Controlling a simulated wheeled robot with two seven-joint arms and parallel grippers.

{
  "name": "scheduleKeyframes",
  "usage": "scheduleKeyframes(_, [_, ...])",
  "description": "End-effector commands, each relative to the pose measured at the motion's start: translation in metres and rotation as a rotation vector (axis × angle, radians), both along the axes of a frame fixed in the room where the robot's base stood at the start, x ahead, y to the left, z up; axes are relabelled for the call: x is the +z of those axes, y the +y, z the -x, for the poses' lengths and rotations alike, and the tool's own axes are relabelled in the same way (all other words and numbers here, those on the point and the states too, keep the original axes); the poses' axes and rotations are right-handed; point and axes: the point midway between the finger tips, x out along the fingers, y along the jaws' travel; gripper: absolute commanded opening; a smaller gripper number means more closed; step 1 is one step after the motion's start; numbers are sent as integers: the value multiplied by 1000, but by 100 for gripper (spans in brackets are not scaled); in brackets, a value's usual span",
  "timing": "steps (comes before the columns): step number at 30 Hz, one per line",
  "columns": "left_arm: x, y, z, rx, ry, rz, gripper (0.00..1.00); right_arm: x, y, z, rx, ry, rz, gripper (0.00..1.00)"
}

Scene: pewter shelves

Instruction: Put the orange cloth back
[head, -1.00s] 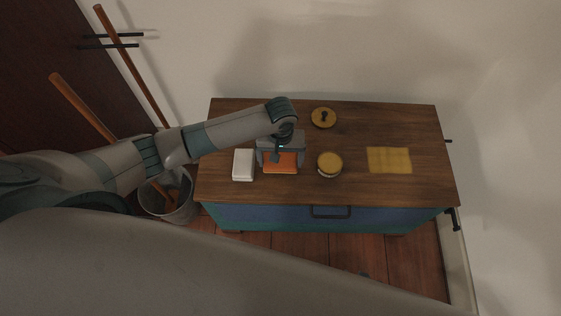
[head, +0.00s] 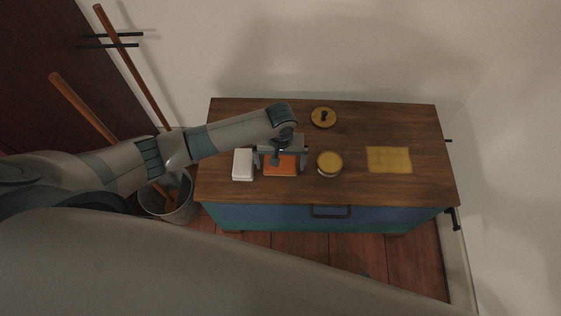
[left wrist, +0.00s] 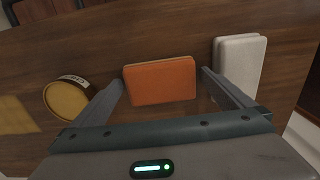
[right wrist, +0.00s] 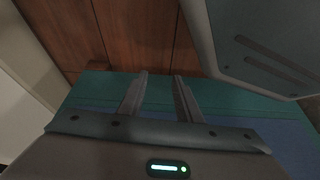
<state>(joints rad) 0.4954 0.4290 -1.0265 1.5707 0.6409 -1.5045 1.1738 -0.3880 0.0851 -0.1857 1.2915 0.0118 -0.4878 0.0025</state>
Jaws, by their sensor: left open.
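The orange cloth (head: 281,165) is a folded block lying on the wooden top of the chest. It also shows in the left wrist view (left wrist: 160,81), between and just beyond the tips of my left gripper (left wrist: 163,78). In the head view my left gripper (head: 281,160) is over the cloth, open, with a finger on each side; the left wrist view shows gaps between fingers and cloth. My right gripper (right wrist: 160,77) points down at the floor and the teal chest front, with its fingers apart and nothing between them.
A white folded block (head: 243,164) lies close left of the cloth. A round yellow-lidded tin (head: 329,163) stands close right. Farther off are a yellow lid with a knob (head: 323,117) and a flat yellow cloth (head: 389,159). The chest top (head: 420,125) is bare at the far right.

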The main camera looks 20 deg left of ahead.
Motion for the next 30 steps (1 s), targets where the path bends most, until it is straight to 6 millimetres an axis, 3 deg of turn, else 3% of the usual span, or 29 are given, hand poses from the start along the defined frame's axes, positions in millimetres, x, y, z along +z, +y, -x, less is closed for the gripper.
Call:
scheduleKeyframes(8, [23,0,-1,0,-2,2,100,2,0,-1,0,-5,-1,31])
scheduleKeyframes(21, [98,0,-1,-1,-2,1,100,6,11,-10,3,-49,-19,31])
scheduleKeyframes(30, [121,0,-1,1,0,0,100,9,13,-17,5,-71,-23,31])
